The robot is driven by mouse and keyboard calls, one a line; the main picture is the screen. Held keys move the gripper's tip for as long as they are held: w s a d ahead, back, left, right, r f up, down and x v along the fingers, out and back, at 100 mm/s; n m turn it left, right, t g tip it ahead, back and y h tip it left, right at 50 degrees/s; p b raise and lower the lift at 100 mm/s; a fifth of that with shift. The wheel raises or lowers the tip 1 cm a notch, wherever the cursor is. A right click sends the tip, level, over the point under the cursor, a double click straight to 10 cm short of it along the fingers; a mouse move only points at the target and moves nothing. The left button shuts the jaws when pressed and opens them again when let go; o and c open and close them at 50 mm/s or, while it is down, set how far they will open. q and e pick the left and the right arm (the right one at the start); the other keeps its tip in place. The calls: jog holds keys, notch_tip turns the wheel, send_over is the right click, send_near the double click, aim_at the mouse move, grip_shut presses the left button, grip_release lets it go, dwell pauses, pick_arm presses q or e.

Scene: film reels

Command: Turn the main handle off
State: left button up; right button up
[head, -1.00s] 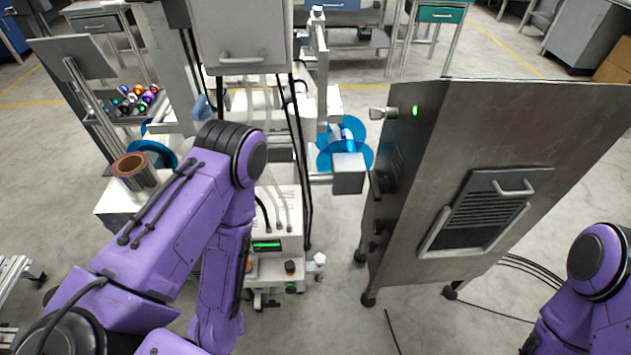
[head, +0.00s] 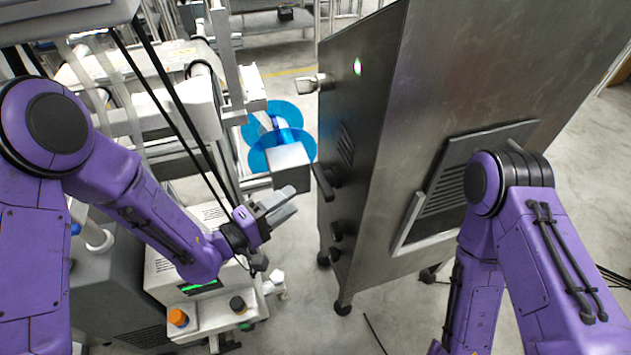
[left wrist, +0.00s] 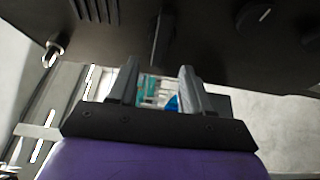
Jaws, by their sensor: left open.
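A grey metal cabinet (head: 480,70) stands right of centre in the head view. A black lever handle (head: 323,183), which I take for the main handle, sits on its dark left side panel. My left gripper (head: 282,203) is open and empty, just left of and slightly below this handle, seemingly apart from it. In the left wrist view the open fingers (left wrist: 158,82) point at the dark panel (left wrist: 110,40), with the black handle (left wrist: 161,40) ahead and roughly between them. My right arm shows at the right of the head view, but its gripper is out of view.
Black knobs (head: 337,231) sit below the handle. A metal latch (head: 310,84) and a lit green lamp (head: 357,66) are higher on the panel. A white film machine (head: 190,110) with blue reels (head: 283,150) fills the left. Floor shows between machine and cabinet.

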aim_at(318, 184)
pick_arm(q)
jog(key=x, duration=0.9)
jog(key=shift+s, duration=0.1)
jog(key=shift+c, duration=0.3)
jog(key=c, duration=0.6)
